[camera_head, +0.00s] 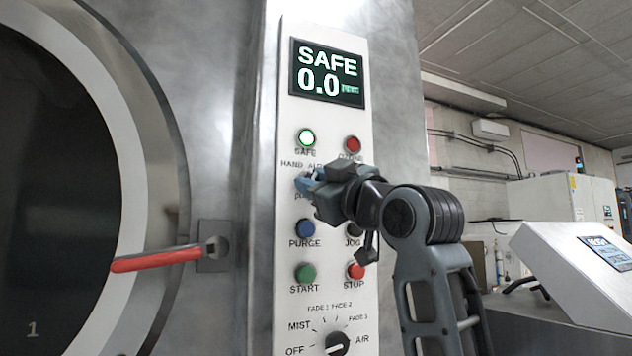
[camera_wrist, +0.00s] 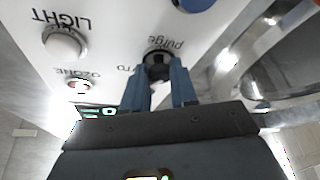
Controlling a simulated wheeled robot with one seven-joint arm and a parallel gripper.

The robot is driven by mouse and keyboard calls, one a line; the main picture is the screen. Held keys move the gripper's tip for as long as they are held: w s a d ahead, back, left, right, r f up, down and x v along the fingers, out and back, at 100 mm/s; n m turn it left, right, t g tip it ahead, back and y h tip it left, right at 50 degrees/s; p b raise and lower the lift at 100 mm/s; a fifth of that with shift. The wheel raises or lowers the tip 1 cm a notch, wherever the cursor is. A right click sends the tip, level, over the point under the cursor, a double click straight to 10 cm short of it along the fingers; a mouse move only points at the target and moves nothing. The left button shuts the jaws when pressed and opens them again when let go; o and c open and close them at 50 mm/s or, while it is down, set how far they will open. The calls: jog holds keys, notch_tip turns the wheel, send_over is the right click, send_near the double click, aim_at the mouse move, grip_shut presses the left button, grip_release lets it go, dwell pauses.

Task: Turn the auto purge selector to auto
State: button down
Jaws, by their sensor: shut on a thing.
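The auto purge selector (camera_wrist: 157,57) is a small dark round knob on the white control panel (camera_head: 284,300). In the wrist view, which shows the panel upside down, it sits between the blue fingertips of my gripper (camera_wrist: 159,74), with the word "purge" beside it. My gripper (camera_head: 308,183) is shut on the selector. In the head view my gripper covers the selector and part of the "HAND AUTO" label above it. I cannot tell which way the knob points.
Above is a display (camera_head: 327,73) reading SAFE 0.0. Close below my gripper are a blue PURGE button (camera_head: 305,229), a green START button (camera_head: 305,273) and a red STOP button (camera_head: 355,271). A red-handled lever (camera_head: 157,260) sticks out by the round door on the left.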

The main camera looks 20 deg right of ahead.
jog(key=shift+f, duration=0.15)
jog(key=c, duration=0.9)
grip_release()
jog(key=b+v, duration=0.1)
jog(key=v, duration=0.6)
jog(key=shift+s, duration=0.35)
jog(key=shift+f, duration=0.1)
